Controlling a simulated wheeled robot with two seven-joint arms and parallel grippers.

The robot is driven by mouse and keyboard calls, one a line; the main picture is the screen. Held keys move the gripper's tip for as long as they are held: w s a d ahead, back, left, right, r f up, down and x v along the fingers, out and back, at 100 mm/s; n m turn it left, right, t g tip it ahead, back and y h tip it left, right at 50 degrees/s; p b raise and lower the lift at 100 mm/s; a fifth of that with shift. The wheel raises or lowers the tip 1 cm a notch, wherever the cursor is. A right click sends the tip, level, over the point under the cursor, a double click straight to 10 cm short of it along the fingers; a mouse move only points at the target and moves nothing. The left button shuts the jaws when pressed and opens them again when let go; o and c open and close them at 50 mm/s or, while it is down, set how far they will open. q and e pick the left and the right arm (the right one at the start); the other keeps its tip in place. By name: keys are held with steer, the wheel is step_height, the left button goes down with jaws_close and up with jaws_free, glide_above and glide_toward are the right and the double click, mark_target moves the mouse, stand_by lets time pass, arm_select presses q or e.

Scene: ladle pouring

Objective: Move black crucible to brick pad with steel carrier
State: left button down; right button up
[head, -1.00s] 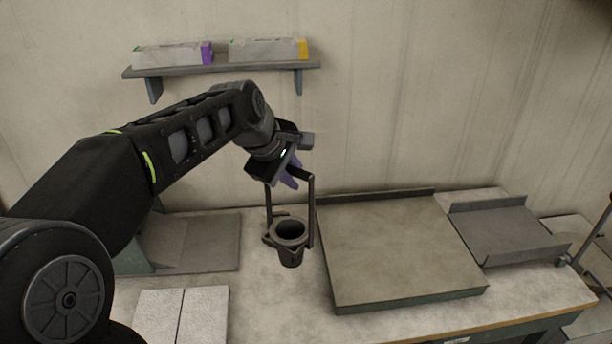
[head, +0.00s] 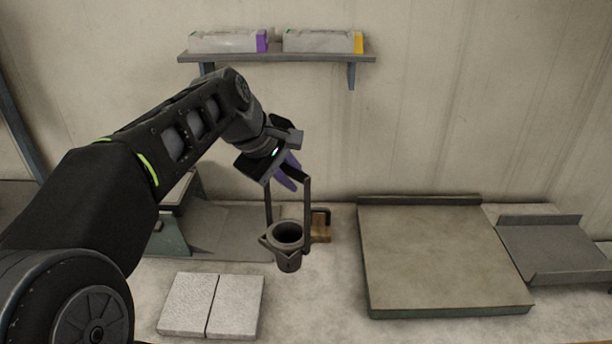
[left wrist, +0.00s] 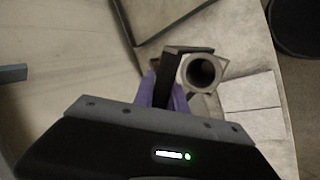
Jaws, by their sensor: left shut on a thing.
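The black crucible (head: 288,236) hangs upright in the steel carrier (head: 307,215), a dark frame with two uprights and a ring. My left gripper (head: 287,176) is shut on the carrier's top bar and holds it above the bench. In the left wrist view the crucible's open mouth (left wrist: 202,71) shows beside the carrier's bar (left wrist: 185,50) and the purple fingers. The brick pad (head: 211,305), two pale slabs side by side, lies at the front, below and left of the crucible. My right gripper is not in view.
A large flat slab (head: 440,255) with a raised back edge lies to the right, with a grey tray (head: 555,250) beyond it. A small wooden block (head: 321,226) stands behind the carrier. A wall shelf (head: 280,58) holds boxes.

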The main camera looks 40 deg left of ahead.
arm_select(q)
steer(key=s+a, duration=1.3)
steer(key=s, duration=0.4)
step_height(320, 180, down, 13)
steer(key=b, duration=1)
steer(key=s+a+r+p, duration=0.1)
steer(key=s+r+p, duration=0.2)
steer(key=s, duration=1)
steer(key=shift+r+p, duration=0.35)
steer(key=shift+r, duration=0.6)
steer(key=shift+s+a, duration=0.1)
